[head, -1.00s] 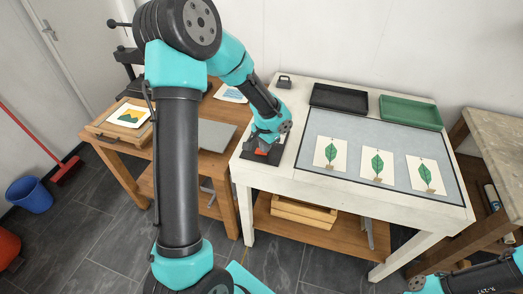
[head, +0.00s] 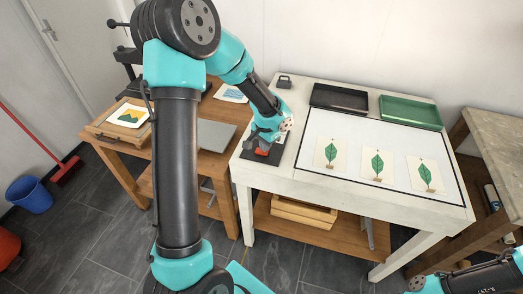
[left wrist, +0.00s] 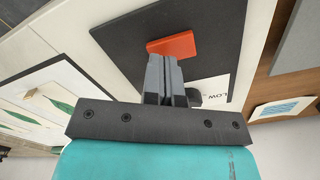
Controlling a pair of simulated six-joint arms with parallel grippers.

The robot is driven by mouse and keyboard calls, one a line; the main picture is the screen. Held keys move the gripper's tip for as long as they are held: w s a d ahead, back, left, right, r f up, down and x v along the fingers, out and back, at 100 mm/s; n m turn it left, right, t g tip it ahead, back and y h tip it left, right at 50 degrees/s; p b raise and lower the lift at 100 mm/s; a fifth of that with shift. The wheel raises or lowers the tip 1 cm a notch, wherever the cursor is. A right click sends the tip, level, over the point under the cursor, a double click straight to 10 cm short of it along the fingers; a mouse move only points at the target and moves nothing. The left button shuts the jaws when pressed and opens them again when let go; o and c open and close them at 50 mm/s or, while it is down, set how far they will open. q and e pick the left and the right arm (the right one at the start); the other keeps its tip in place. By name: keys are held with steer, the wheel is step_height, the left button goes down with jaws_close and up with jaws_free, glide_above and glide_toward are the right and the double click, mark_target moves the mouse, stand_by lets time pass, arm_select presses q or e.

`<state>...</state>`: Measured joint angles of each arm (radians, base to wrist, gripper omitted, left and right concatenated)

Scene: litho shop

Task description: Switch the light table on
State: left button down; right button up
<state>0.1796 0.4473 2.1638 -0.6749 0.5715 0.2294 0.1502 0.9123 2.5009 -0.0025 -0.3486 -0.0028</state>
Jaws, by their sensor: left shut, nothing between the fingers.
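The light table (head: 256,180) is white, and its top panel (head: 345,185) glows bright white. At its left end is a dark control plate (head: 252,158) with an orange-red switch (head: 262,152). In the left wrist view the switch (left wrist: 172,46) lies just beyond my fingertips, on the dark plate (left wrist: 115,50). My left gripper (head: 264,143) is shut and empty, right at the switch; I cannot tell whether it touches. Its closed fingers also show in the left wrist view (left wrist: 163,62). Part of my right arm shows at the lower right, without its gripper.
Three leaf prints (head: 377,164) lie on the glowing panel. A black tray (head: 339,99) and a green tray (head: 410,112) stand along its back edge. A dark knob (left wrist: 210,98) sits beside a "LOW" label. A wooden bench (head: 180,155) stands to the left.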

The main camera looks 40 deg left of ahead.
arm_select(q)
steer(key=shift+r, duration=2.9)
